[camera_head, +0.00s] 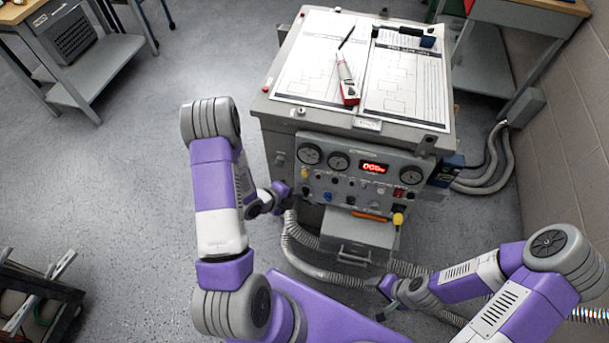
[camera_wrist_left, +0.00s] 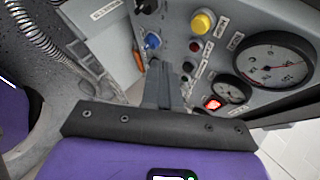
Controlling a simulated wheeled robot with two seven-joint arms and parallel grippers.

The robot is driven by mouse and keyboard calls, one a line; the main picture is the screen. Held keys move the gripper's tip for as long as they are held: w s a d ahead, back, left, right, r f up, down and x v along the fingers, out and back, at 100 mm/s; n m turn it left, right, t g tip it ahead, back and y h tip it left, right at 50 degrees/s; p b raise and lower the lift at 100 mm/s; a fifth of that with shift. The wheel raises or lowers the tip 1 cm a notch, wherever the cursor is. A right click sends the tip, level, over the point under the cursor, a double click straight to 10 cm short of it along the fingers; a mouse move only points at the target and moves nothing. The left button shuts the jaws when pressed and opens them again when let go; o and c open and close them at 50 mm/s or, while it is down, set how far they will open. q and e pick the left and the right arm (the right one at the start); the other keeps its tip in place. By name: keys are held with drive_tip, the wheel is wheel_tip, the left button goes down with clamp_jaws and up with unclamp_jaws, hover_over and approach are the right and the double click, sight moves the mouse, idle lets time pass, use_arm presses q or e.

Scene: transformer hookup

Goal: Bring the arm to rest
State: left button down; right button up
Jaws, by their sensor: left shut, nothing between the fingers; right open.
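My left arm bends up and over from the left, and its gripper (camera_head: 291,201) is by the lower left of the front panel (camera_head: 345,186) of the grey transformer test cabinet. In the left wrist view the left gripper's fingers (camera_wrist_left: 163,84) are together with nothing between them, pointing toward the panel near a blue knob (camera_wrist_left: 152,41). Whether they touch the panel is unclear.
The cabinet top (camera_head: 286,64) carries paper sheets, a red-and-white tool (camera_head: 346,82) and a black-handled tool (camera_head: 405,31). Corrugated hoses (camera_head: 318,271) run around the cabinet's base. A wall (camera_head: 565,125) stands at right. Open floor (camera_head: 110,170) lies to the left.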

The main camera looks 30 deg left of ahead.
use_arm(q)
drive_tip(key=shift+d, duration=0.1)
idle(0.6)
drive_tip(key=s+d+f+n+g, duration=0.2)
drive_tip(key=s+d+n+g, duration=0.2)
drive_tip(key=s+d+n, duration=0.3)
drive_tip(key=s+d+f+n+g+p, duration=0.1)
drive_tip(key=s+d+n+g, duration=0.3)
drive_tip(key=d+n, duration=0.5)
drive_tip(key=s+f+n, duration=0.1)
drive_tip(key=s+n, duration=0.1)
drive_tip(key=n, duration=0.5)
drive_tip(key=shift+s+f+g+p, duration=0.15)
drive_tip(key=shift+s+g+p, duration=0.15)
drive_tip(key=shift+s, duration=0.1)
